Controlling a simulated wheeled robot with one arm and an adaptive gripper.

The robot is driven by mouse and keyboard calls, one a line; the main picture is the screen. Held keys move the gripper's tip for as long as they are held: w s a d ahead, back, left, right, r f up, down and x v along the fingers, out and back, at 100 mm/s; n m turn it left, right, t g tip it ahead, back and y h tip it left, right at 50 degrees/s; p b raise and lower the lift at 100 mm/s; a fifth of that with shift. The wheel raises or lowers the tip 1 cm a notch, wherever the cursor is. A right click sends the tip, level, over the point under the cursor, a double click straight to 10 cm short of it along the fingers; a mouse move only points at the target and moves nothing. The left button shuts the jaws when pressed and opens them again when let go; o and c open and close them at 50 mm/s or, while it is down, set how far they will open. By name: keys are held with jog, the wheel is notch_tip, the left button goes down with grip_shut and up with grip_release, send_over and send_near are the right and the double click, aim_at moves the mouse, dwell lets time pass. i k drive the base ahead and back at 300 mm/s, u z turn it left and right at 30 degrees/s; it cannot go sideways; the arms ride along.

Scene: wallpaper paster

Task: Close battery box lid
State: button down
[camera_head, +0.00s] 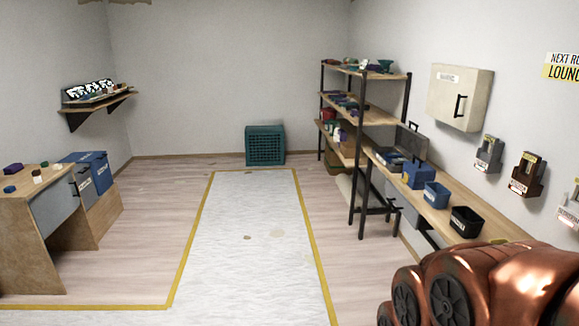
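On the long bench along the right wall, a dark grey case (411,143) stands with its lid raised. It may be the battery box, but its label is too small to read. A blue box with a dark upright handle (416,176) sits just in front of it. I cannot tell for sure which one is the battery box. Copper-coloured, rounded parts, which look like my folded arm, fill the lower right corner. My gripper's fingers do not show, and the bench is well away from me.
A blue bin (436,195) and a black bin (466,222) stand nearer on the bench. A shelf rack (365,70) stands beyond it. A white cabinet (460,97) hangs above. A desk (25,220) is at left, a teal crate (265,146) at the back. The middle floor is clear.

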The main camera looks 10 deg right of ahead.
aim_at(410, 142)
jog(key=z, duration=0.1)
jog(key=i, duration=1.7)
jog(key=z, duration=0.4)
jog(key=i, duration=1.75)
jog(key=z, duration=0.5)
jog(key=i, duration=1.05)
jog(key=z, duration=0.1)
